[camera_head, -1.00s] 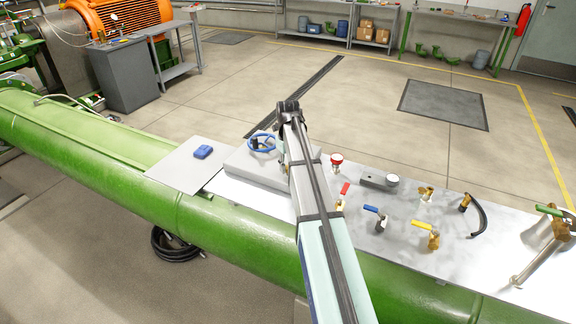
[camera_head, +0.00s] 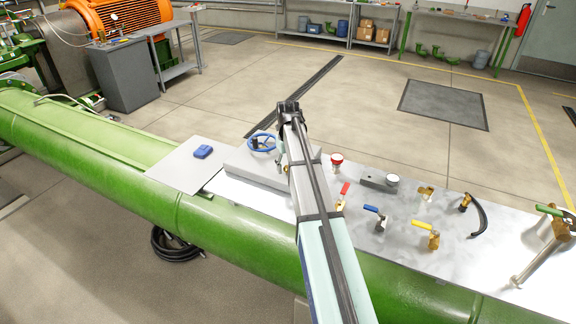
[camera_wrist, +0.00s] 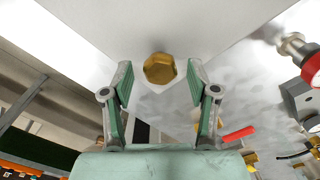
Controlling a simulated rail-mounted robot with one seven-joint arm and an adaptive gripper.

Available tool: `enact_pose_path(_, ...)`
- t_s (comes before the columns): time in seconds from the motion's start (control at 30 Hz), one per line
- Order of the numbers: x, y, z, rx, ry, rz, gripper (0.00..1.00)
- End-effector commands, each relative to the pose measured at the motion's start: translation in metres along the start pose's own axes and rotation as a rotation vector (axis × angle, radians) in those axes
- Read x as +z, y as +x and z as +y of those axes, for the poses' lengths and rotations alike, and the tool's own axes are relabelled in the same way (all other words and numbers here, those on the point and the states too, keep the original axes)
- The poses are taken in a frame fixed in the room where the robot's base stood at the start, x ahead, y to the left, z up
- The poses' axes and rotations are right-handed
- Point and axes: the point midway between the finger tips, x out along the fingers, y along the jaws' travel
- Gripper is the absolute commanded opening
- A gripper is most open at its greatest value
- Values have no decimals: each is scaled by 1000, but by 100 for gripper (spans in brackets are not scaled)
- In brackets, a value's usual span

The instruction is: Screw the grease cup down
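A brass hexagonal cap (camera_wrist: 160,69), which looks like the grease cup, sits against a pale surface in the wrist view. My gripper (camera_wrist: 159,77) is open, with one finger on each side of the cap. Gaps show between the fingers and the cap, so it is not gripped. In the head view my arm hides the cap and the fingers.
A blue handwheel (camera_head: 262,142) stands beside a grey block (camera_head: 248,168) left of my arm. Right of it are a red-topped fitting (camera_head: 336,159), a red lever (camera_head: 345,188), a blue-handled valve (camera_head: 379,220) and a yellow-handled valve (camera_head: 432,236). A blue object (camera_head: 203,151) lies at left.

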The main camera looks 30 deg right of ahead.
Motion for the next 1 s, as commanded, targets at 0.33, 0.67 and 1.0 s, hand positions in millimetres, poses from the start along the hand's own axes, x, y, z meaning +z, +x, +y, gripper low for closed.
enact_pose_path(0.33, 2, -7, 0, -1, 0, -3, 59)
enact_pose_path(0.67, 2, -60, -1, -1, 0, -5, 59)
enact_pose_path(1.0, 1, -112, 0, -1, 0, -2, 59)
